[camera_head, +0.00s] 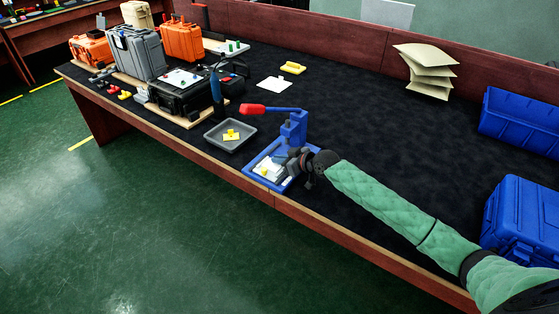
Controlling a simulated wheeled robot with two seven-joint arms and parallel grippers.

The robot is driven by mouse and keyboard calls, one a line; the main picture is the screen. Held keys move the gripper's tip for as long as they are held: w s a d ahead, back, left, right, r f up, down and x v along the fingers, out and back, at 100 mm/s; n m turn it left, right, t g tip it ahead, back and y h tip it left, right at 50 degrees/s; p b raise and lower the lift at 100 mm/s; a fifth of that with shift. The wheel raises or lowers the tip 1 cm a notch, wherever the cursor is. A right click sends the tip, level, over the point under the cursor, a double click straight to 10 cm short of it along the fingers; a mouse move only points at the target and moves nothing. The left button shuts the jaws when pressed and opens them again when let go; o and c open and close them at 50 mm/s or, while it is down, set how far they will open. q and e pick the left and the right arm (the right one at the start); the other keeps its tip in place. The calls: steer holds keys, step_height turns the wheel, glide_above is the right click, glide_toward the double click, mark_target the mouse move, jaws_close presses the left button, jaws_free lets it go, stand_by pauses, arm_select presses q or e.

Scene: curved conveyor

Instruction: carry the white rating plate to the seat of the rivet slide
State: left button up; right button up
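My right gripper (285,164) reaches in from the right, low over the blue tray-like base (252,179) of a blue press (294,128) with a red handle (270,109). A white piece with a small yellow part on it (267,171) sits at the fingertips, over the base; it may be the rating plate on or at the slide. Whether my fingers hold it, and the seat itself, cannot be made out at this size. My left gripper is not in view.
A grey tray (217,143) holding a yellow part is left of the press. Cases, including grey (137,50) and orange (182,40), crowd the left end. The mat's middle (355,105) is clear.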

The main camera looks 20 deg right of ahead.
steer(key=o, duration=0.4)
steer(key=shift+c, duration=0.2)
